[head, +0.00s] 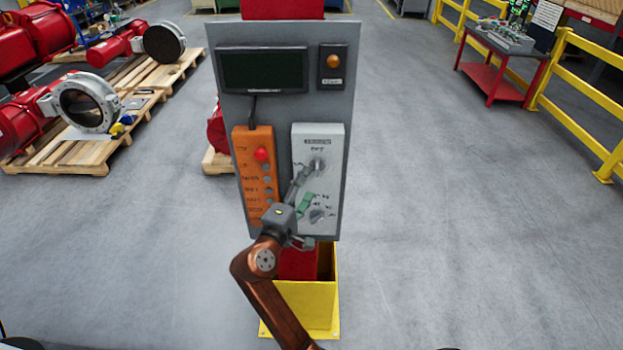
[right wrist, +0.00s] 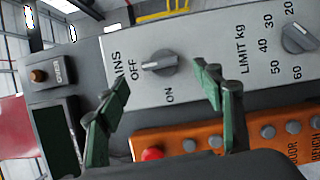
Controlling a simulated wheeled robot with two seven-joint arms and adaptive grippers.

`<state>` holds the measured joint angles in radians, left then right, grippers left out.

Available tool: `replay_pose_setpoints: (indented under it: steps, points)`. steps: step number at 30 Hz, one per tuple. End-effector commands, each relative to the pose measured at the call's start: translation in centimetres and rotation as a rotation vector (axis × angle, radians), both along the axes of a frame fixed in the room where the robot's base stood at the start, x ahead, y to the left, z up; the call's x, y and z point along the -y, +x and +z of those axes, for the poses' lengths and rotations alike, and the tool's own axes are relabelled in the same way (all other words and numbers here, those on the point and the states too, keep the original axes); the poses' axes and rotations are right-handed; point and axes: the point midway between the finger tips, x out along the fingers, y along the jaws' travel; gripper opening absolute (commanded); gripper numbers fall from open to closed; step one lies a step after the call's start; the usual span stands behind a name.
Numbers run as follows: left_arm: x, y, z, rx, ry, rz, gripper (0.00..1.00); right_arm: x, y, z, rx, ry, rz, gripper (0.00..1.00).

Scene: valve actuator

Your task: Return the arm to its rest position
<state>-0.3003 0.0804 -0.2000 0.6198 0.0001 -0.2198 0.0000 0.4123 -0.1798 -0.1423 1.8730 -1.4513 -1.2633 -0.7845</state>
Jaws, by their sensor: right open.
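My right gripper (head: 307,186) is in front of the white control box (head: 333,143) on the grey panel (head: 220,108). In the right wrist view its two green-padded fingers (right wrist: 158,84) are spread wide with nothing between them. The grey mains knob (right wrist: 160,63) shows beyond the gap, and the fingers look clear of it. The knob's bar lies in line with the OFF label; ON is to one side. The limit knob (right wrist: 298,38) is on the same box, beside the kg scale. My left gripper is not in view.
An orange button box (head: 253,178) with a red button (head: 261,154) hangs beside the white box. A dark screen (head: 262,70) and amber lamp (head: 334,61) are above. Pallets (head: 151,90) stand left, a red cart (head: 497,83) and yellow railing (head: 590,92) right. The floor between is clear.

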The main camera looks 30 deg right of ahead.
Motion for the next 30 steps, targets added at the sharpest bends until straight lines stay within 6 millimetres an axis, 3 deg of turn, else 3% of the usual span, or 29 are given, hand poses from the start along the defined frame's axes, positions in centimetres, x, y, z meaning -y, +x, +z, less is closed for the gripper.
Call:
replay_pose_setpoints:
  steps: [17,20,23,26,30]
  points:
    - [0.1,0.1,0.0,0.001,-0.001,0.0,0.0,-0.5,-0.3,-0.1,-0.001,-0.001,0.001,0.61]
    - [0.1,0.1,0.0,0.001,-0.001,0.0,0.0,-0.6,0.3,-1.0,-0.014,0.002,0.015,0.61]
    - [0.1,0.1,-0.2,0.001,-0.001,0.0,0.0,-1.0,2.2,-4.2,-0.054,0.014,0.064,0.61]
    - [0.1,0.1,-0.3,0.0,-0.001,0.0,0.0,-1.8,4.8,-9.9,-0.116,0.049,0.142,0.61]
    - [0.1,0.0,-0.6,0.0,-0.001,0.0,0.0,-2.8,7.3,-19.9,-0.213,0.135,0.252,0.61]
